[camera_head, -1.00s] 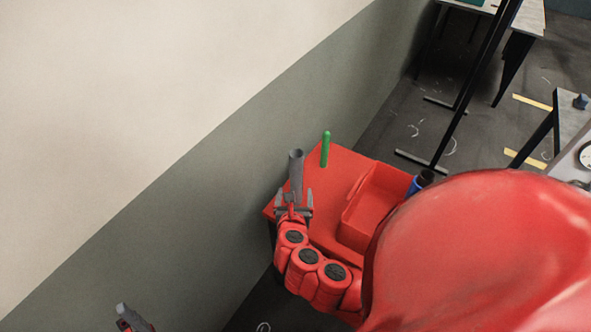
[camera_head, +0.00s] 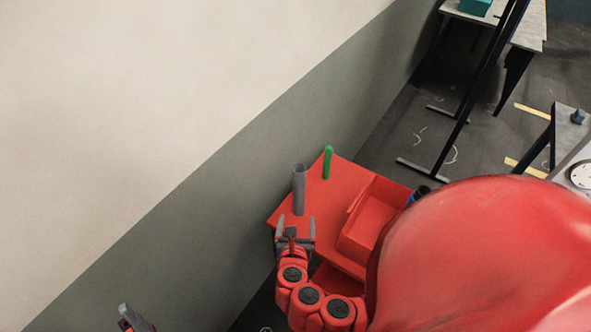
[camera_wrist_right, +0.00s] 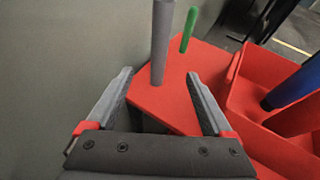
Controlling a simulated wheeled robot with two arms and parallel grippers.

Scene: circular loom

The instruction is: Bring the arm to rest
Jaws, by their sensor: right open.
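My right gripper (camera_head: 296,222) is open and empty at the near edge of a red table (camera_head: 338,182). In the right wrist view its two fingers (camera_wrist_right: 160,90) stand wide apart, with a grey tube (camera_wrist_right: 161,45) upright on the table just beyond them.
A green rod (camera_head: 328,163) stands on the table behind the tube. A red bin (camera_head: 372,215) sits to the right, with a blue cylinder (camera_wrist_right: 292,86) in it. A wall (camera_head: 200,190) runs close along the left. A dark post (camera_head: 470,100) stands behind.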

